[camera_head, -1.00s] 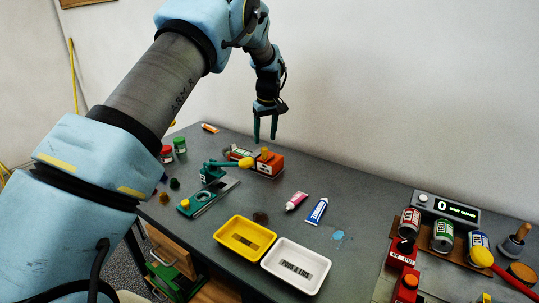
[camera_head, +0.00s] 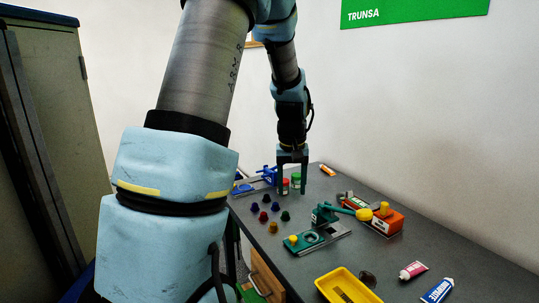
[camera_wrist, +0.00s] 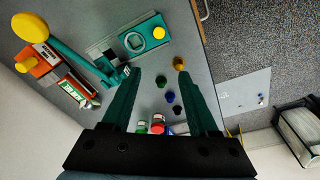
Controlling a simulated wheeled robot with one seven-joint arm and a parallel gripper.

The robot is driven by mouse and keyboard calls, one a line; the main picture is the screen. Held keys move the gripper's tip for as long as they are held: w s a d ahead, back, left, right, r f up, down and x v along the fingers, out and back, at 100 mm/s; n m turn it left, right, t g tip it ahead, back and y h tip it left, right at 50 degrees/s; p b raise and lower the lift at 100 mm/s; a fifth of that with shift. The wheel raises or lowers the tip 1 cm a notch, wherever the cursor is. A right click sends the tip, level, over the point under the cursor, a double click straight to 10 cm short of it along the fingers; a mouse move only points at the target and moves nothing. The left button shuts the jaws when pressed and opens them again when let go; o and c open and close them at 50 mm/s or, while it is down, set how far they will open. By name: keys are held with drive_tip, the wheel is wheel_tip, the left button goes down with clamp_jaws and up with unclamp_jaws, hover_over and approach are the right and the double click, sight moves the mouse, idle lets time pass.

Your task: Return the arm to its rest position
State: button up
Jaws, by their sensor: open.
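My arm reaches up and over the grey table. My gripper (camera_head: 291,188) points down near the table's far end, by a red-lidded jar (camera_head: 285,187) and a green-lidded jar (camera_head: 296,180). In the wrist view my gripper (camera_wrist: 161,75) has its two teal fingers wide apart with nothing held between them. Several small coloured pieces, one of them orange-brown (camera_wrist: 179,64), lie on the table below, seen in the gap between the fingers. Whether the fingers touch the jars cannot be told from the head view.
A blue device (camera_head: 262,180) is behind. A cabinet (camera_head: 60,120) stands left.

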drive_tip(key=s+a+f, duration=0.1)
drive_tip(key=s+a, duration=1.2)
drive_tip(key=s, duration=0.2)
drive_tip(key=shift+s+f+m+b, duration=0.2)
drive_tip(key=shift+s+m+b, duration=0.1)
drive_tip(key=shift+m, duration=0.1)
drive_tip(key=shift+c, duration=0.3)
